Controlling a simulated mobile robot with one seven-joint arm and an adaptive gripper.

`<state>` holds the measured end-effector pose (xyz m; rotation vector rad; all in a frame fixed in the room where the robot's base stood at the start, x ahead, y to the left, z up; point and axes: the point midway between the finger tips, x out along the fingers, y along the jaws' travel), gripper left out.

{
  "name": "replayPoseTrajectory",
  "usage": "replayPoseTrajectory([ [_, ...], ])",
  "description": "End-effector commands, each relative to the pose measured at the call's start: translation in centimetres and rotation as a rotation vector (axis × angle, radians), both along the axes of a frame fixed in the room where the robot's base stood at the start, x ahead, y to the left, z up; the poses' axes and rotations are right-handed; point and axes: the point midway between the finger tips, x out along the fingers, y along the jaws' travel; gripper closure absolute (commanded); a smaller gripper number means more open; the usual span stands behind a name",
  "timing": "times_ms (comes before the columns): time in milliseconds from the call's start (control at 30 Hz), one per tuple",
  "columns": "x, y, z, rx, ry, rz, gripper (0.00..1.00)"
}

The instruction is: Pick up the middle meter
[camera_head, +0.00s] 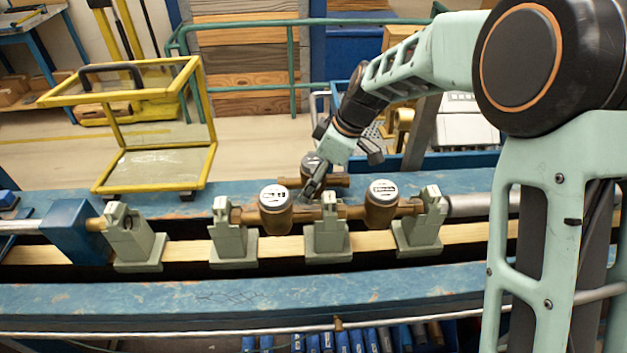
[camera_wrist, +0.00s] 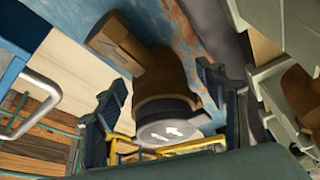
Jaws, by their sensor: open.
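The middle meter (camera_head: 311,163) is a brass-brown meter with a pale round dial, on the blue bench behind the clamped row, between the other two meters in the head view. My gripper (camera_head: 316,184) is tilted down beside it and partly covers it. In the wrist view this meter (camera_wrist: 166,85) stands between the two dark fingers of my open gripper (camera_wrist: 160,82), its dial (camera_wrist: 167,131) facing the camera and a pipe end (camera_wrist: 117,44) sticking out at upper left. I cannot tell whether either finger touches it.
A left meter (camera_head: 275,210) and a right meter (camera_head: 381,208) sit in line between grey-green clamps (camera_head: 232,240) just in front. A yellow-framed stand (camera_head: 155,168) is at left on the blue bench (camera_head: 240,190). Bare bench lies between stand and middle meter.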

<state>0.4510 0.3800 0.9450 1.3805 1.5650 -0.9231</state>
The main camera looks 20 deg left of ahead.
Motion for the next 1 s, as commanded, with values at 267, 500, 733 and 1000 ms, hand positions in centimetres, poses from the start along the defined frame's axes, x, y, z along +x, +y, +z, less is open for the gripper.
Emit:
replayPoseTrajectory([
  [267,0.01,-0.01,0.04,0.0,0.0,-0.001,0.48],
  [500,0.01,-0.01,0.06,0.0,0.0,-0.001,0.75],
  [733,-0.01,-0.01,0.06,0.0,0.0,-0.001,1.0],
  [1000,0.06,0.07,0.27,0.003,-0.002,-0.001,1.0],
])
